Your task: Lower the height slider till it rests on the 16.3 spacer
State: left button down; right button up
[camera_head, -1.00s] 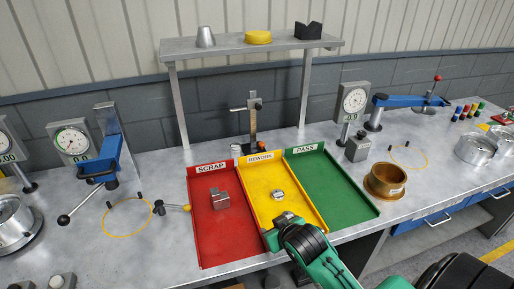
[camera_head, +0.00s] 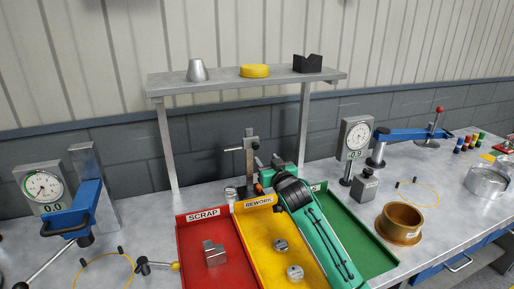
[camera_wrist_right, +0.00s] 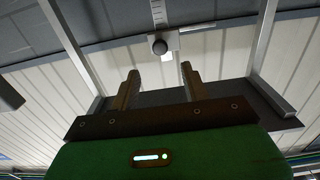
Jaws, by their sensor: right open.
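The height gauge (camera_head: 250,165) stands upright behind the trays, with its slider (camera_head: 249,143) on the upper part of the post and a thin arm reaching left. A small silver cylinder (camera_head: 231,194), possibly the spacer, stands at the left of its base; I cannot read its label. My right gripper (camera_head: 269,165) is just right of the post, partly hidden behind my wrist. In the right wrist view its jaws (camera_wrist_right: 159,78) are open and empty, with the slider's dark round knob (camera_wrist_right: 159,46) beyond them, between the fingertips. My left gripper is out of view.
Red SCRAP (camera_head: 206,217), yellow REWORK (camera_head: 258,203) and green PASS (camera_head: 350,225) trays lie in front. A shelf (camera_head: 225,84) stands over the gauge. A dial gauge (camera_head: 354,140) stands right.

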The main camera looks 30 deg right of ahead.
aim_at(256, 147)
jog(key=p+x, duration=0.2)
jog(key=x, duration=0.6)
jog(key=shift+w+d, duration=0.1)
jog(key=shift+w, duration=0.6)
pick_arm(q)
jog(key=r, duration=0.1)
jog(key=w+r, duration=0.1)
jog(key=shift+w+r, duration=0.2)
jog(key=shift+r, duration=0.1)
